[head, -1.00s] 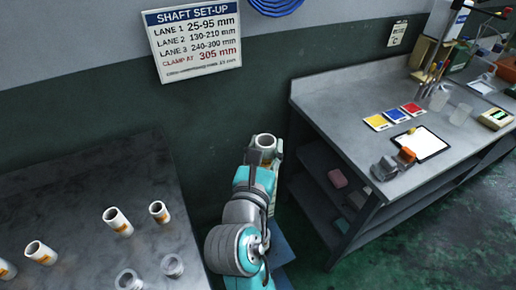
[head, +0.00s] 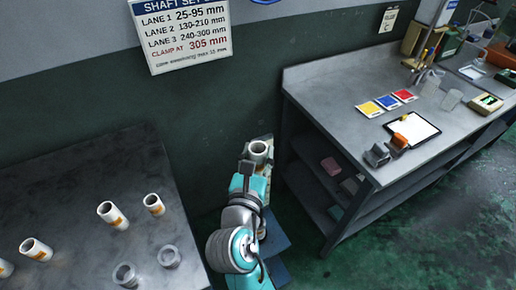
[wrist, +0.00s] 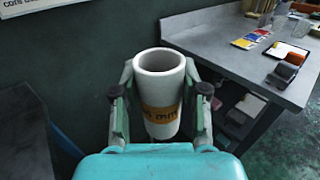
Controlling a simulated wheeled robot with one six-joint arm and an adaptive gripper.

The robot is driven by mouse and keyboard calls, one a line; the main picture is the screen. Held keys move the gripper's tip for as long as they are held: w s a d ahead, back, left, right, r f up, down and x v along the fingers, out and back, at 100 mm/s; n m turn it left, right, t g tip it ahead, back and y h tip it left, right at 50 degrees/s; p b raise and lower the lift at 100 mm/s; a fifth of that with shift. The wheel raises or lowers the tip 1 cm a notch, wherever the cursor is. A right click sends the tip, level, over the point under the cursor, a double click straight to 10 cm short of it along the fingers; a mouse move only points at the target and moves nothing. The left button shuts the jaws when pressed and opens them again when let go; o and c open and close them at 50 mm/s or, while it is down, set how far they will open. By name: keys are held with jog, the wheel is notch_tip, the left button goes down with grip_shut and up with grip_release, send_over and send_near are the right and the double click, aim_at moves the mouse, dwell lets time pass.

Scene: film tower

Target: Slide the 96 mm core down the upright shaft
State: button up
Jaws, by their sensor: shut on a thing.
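My gripper (wrist: 160,112) is shut on a white hollow core (wrist: 159,84) with an orange label band ending in "mm"; the number is not readable. The core stands roughly upright between the two fingers, its open top facing up. In the head view the core (head: 259,150) shows at the end of my arm, in the gap between the two tables, in front of the dark green wall. I cannot make out the upright shaft in either view; my arm and the core may hide it.
The left table (head: 90,175) holds several white cores with orange bands (head: 113,214) and two translucent rings (head: 169,257). The right bench (head: 330,90) holds coloured cards, a clipboard (head: 412,129) and small blocks. A wall sign (head: 181,37) lists shaft lanes. Blue-grey steps or a base lie below my arm.

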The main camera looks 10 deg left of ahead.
aim_at(256, 171)
jog(key=shift+f, duration=1.7)
jog(key=shift+f, duration=0.1)
notch_tip(256, 171, down, 24)
jog(key=shift+f, duration=0.25)
dwell(0.9)
jog(key=o, duration=1.2)
jog(key=shift+o, duration=0.2)
jog(key=s+a, duration=0.1)
jog(key=s, duration=1.1)
